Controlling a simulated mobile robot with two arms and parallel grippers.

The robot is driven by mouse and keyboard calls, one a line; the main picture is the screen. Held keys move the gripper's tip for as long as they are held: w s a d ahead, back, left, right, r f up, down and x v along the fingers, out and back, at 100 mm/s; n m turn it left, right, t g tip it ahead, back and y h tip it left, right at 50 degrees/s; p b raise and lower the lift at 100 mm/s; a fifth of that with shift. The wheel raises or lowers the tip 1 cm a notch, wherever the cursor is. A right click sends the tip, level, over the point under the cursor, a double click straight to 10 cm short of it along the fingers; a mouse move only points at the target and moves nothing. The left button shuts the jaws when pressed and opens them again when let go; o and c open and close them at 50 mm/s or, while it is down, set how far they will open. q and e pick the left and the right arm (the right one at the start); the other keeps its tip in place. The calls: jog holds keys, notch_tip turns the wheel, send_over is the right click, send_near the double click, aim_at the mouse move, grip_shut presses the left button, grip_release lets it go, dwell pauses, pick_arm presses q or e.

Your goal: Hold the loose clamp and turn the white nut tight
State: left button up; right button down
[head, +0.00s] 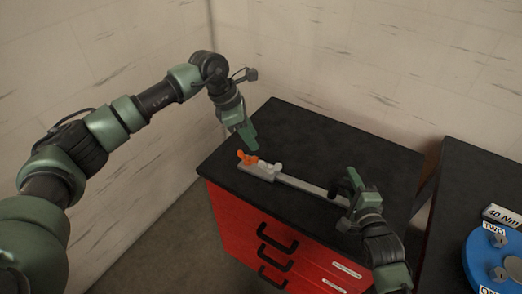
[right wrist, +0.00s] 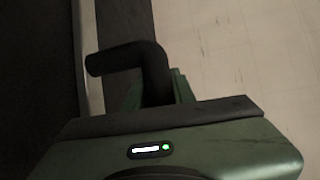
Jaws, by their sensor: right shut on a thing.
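A long grey bar (head: 312,188) lies on the black cabinet top. At its left end is a grey block (head: 256,172) with an orange lobed piece (head: 247,158) and a white nut (head: 272,168) side by side. My left gripper (head: 252,146) points down just above and behind these pieces, apart from them; its jaw gap does not show clearly. My right gripper (head: 347,186) is at the bar's right end. It is shut on a black bent piece (right wrist: 130,58), which shows in the right wrist view beside the pale bar (right wrist: 90,50). Which piece is the loose clamp is unclear.
The red cabinet (head: 236,215) has several drawers with black handles. Its black top (head: 300,125) is clear behind the bar. A second dark table (head: 470,170) at the right holds a blue round object (head: 480,262) and a "40 Nm" label block (head: 502,216). Walls stand behind.

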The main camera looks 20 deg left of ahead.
aim_at(270, 166)
pick_arm(q)
jog(key=shift+n, duration=0.6)
jog(key=x, duration=1.2)
jog(key=shift+t, duration=0.3)
